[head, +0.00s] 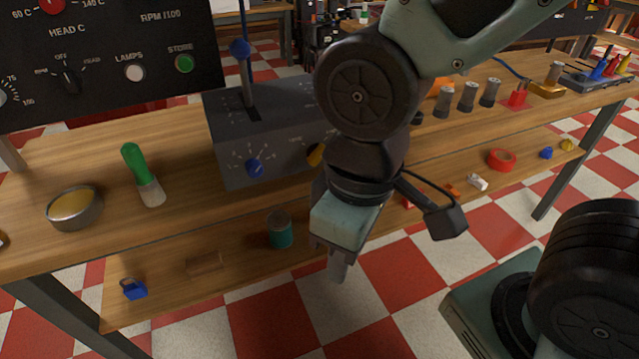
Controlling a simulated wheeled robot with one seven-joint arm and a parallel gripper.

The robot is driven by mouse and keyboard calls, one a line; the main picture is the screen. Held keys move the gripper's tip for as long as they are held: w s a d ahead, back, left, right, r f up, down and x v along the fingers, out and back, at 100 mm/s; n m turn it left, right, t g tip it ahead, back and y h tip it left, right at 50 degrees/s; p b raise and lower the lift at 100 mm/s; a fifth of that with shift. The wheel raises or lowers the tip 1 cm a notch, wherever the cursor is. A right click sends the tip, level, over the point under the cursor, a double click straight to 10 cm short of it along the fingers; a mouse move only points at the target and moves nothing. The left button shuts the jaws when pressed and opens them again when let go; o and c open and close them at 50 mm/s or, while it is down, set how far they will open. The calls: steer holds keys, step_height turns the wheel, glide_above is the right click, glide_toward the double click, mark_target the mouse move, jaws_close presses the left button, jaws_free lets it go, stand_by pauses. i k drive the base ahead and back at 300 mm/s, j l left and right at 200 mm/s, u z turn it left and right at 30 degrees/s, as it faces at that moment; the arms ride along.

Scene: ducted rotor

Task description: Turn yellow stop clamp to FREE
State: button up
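A yellow knob or clamp (316,155) shows on the front of the grey control box (270,135), at the right part of its face. My arm covers part of it and of the box, so its setting and any FREE mark cannot be read. My gripper (338,268) hangs in front of the bench, below and slightly right of the yellow part, fingers pointing down. It is apart from the box. The fingers are seen edge-on, and I cannot tell whether they are open or shut. Nothing shows held in them.
A green-handled brush (140,172) and a round tin (75,207) lie left. A teal-banded can (280,230) stands on the lower shelf. Grey cylinders (467,97) stand right.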

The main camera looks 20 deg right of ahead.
mark_target(314, 153)
steer(key=k+j, duration=0.15)
steer(key=j, duration=0.15)
steer(key=k+j, duration=0.15)
steer(key=j, duration=0.2)
steer(key=k+j, duration=0.1)
steer(key=j, duration=0.2)
steer(key=k+j, duration=0.15)
steer(key=j, duration=0.15)
steer(key=z, duration=0.05)
